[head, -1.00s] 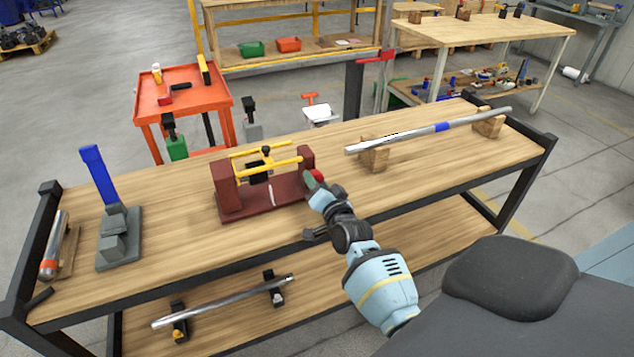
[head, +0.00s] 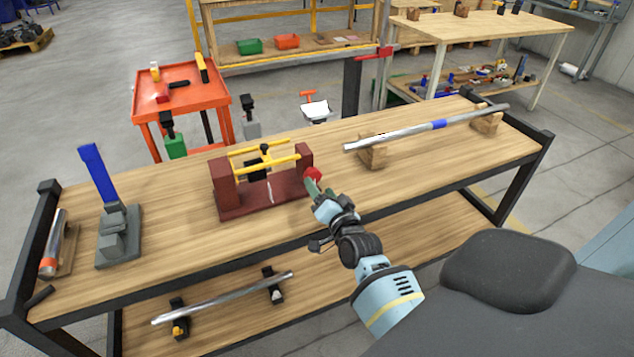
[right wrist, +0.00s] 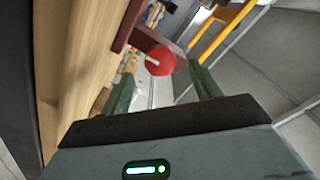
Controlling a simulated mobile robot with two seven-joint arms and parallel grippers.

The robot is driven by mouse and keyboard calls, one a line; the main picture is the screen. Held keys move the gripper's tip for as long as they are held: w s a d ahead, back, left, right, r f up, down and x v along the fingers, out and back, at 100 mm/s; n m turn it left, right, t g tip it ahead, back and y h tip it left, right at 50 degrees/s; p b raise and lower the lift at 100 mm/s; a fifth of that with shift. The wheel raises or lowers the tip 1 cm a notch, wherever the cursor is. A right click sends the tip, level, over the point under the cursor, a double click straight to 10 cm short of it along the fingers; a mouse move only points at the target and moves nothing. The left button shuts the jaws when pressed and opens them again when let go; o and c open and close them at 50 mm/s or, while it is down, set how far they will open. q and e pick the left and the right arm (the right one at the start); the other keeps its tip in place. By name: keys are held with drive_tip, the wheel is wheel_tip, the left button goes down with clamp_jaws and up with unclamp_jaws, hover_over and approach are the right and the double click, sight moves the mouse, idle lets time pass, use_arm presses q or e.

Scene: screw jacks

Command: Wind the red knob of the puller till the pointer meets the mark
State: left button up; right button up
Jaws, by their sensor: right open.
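The puller (head: 229,200) is a dark red frame with two end posts, yellow rods and a black block between them, standing on the wooden bench. Its red knob (head: 313,174) sits at the right end post and shows in the right wrist view (right wrist: 160,62) with a white line on it. A pale mark (head: 270,191) shows on the puller's base; the pointer is too small to make out. My right gripper (head: 312,186) is open just in front of the knob. In the right wrist view its fingers (right wrist: 162,82) stand apart on either side of the knob, which lies beyond the tips.
A grey stand with a blue lever (head: 98,175) is left of the puller on the bench (head: 170,262). A long metal bar (head: 400,132) rests on wooden blocks to the right. An orange table (head: 180,90) stands behind. The bench front is clear.

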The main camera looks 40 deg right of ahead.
drive_tip(key=shift+v, duration=1.65)
use_arm(q)
drive_tip(key=shift+s, duration=0.1)
